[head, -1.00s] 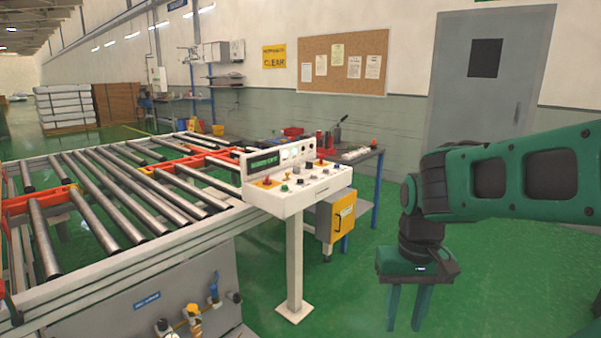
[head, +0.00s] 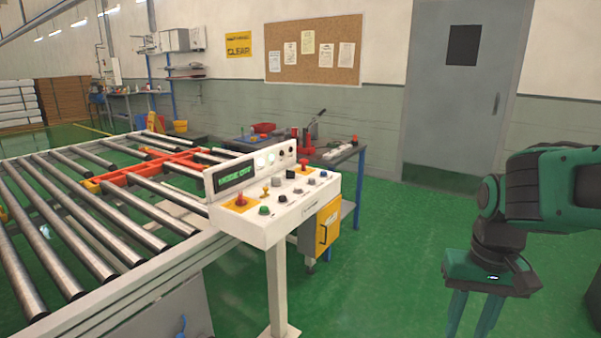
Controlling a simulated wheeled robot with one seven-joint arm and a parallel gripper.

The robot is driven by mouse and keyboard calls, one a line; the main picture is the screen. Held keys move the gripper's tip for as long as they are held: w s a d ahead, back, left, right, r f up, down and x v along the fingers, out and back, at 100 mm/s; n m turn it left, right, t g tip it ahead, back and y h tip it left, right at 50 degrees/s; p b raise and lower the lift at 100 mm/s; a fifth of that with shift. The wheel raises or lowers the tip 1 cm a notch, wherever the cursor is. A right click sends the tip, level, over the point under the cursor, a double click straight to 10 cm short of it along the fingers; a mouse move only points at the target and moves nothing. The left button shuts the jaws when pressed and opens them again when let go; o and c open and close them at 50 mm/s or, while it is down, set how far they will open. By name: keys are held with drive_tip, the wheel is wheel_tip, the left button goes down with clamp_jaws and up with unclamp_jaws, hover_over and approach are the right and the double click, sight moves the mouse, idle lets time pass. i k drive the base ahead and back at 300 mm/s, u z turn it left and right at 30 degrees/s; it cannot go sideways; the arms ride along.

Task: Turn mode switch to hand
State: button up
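The control panel (head: 262,228) is a white sloped console on a post, left of centre. Its small green display (head: 236,175) seems to read "MODE OFF". The sloped face carries a red mushroom button (head: 241,200) on a yellow base, a yellow-orange lever (head: 266,191), a green button (head: 264,210) and several small dark and grey knobs. Which knob is the mode switch is too small to tell. My gripper (head: 474,316) hangs pointing down at the lower right, well right of the panel. Its two fingers are apart with nothing between them; the tips are cut off by the frame.
A roller conveyor (head: 125,290) with orange cross pieces runs left of the panel. A yellow box (head: 328,224) hangs behind the panel's right side, beside a dark workbench (head: 345,156). A grey door (head: 450,110) is in the back wall. Green floor between panel and gripper is clear.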

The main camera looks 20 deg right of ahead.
sight(275, 182)
drive_tip(key=u, duration=0.05)
drive_tip(key=i, duration=0.8)
drive_tip(key=u, duration=0.65)
drive_tip(key=i, duration=0.75)
